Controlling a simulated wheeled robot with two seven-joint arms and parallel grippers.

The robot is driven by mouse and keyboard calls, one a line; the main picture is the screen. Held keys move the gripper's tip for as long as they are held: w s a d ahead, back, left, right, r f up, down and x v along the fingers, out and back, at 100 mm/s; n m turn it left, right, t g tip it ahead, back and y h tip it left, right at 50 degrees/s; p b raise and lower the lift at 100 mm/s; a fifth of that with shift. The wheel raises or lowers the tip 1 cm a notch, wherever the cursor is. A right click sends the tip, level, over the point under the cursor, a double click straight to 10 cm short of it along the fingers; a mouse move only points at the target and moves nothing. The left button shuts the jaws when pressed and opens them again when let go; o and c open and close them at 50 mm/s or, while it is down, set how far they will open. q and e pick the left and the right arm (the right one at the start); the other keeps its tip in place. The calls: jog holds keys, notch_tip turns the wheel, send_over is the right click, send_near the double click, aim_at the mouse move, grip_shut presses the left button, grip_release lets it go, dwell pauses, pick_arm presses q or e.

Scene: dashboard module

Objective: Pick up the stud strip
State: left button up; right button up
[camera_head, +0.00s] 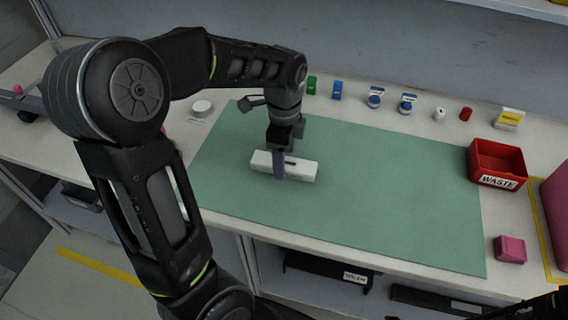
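A white bar-shaped block (302,170), likely the stud strip, lies on the green mat (390,190), left of the mat's middle. My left gripper (279,168) reaches down over it from above. One finger shows in front of the block's near face; the other finger is hidden behind the block or the gripper body. I cannot tell whether the fingers press on the block. The block appears to rest on the mat. Only a dark bit of my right arm (548,304) shows at the lower right corner; its fingers are not visible.
A red bin labelled WASTE (497,164) stands at the mat's right edge, with a pink block (510,249) in front of it. Several small items, including a blue one (337,90) and a red one (465,114), line the back. The mat right of the block is clear.

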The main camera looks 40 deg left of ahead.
pick_arm(q)
jog(key=shift+f, duration=0.55)
jog(key=shift+c, duration=0.5)
grip_shut()
